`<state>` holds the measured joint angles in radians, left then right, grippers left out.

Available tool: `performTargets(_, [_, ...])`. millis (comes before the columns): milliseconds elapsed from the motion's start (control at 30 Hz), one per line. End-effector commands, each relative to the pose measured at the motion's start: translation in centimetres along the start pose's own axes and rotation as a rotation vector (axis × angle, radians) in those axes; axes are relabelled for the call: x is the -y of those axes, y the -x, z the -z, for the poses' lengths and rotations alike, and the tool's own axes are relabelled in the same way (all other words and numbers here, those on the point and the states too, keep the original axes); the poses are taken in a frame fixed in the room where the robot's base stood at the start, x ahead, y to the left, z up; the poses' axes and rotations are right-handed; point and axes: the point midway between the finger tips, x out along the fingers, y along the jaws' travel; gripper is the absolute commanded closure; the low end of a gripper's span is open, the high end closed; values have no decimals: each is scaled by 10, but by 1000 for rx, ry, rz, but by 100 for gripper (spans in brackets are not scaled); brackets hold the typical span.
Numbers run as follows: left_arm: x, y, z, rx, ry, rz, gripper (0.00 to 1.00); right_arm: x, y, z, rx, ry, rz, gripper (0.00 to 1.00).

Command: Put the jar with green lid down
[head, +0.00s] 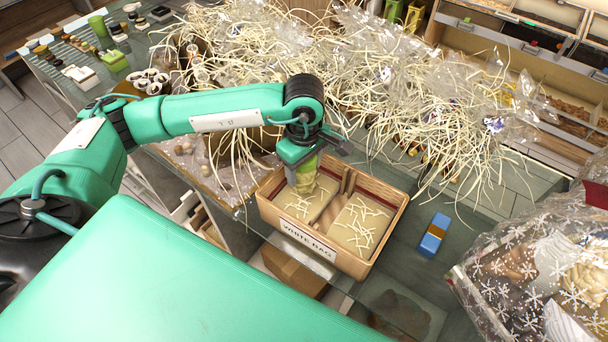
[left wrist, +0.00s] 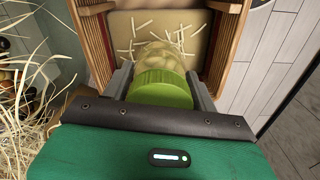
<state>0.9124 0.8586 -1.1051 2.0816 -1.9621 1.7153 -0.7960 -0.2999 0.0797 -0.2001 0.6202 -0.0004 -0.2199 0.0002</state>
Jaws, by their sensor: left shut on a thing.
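The jar with green lid (left wrist: 160,88) is between the fingers of my left gripper (left wrist: 161,85), which is shut on it. In the head view, the jar (head: 306,173) hangs lid up over the left compartment of a wooden box (head: 375,180) labelled "WHITE RAG". Pale shreds lie on the beige floor of both compartments. In the left wrist view, the jar's glass body shows pale contents and lies over the box floor (left wrist: 195,22). I cannot tell whether its base touches the floor. My right gripper is not in view.
A blue block with an orange band (head: 433,235) lies right of the box. A clear snowflake-printed bag (head: 540,260) is at the lower right. A large heap of pale shreds and clear film (head: 400,90) covers the counter behind the box.

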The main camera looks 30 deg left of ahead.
Motion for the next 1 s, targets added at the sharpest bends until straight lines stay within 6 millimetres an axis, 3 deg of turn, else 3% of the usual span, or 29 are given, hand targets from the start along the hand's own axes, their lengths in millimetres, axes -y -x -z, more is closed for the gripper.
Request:
performTargets(333, [1,-41,0,0,-1,1,75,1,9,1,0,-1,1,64])
performTargets(733, [0,-47,0,0,-1,-1,75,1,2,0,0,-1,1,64])
performTargets(767, [0,-46,0,0,-1,0,35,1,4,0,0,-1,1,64])
performTargets(800, [0,-46,0,0,-1,0,28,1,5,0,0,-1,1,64])
performTargets(867, [0,-46,0,0,-1,0,19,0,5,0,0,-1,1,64])
performTargets(1000, [0,-46,0,0,-1,0,19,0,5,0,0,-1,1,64])
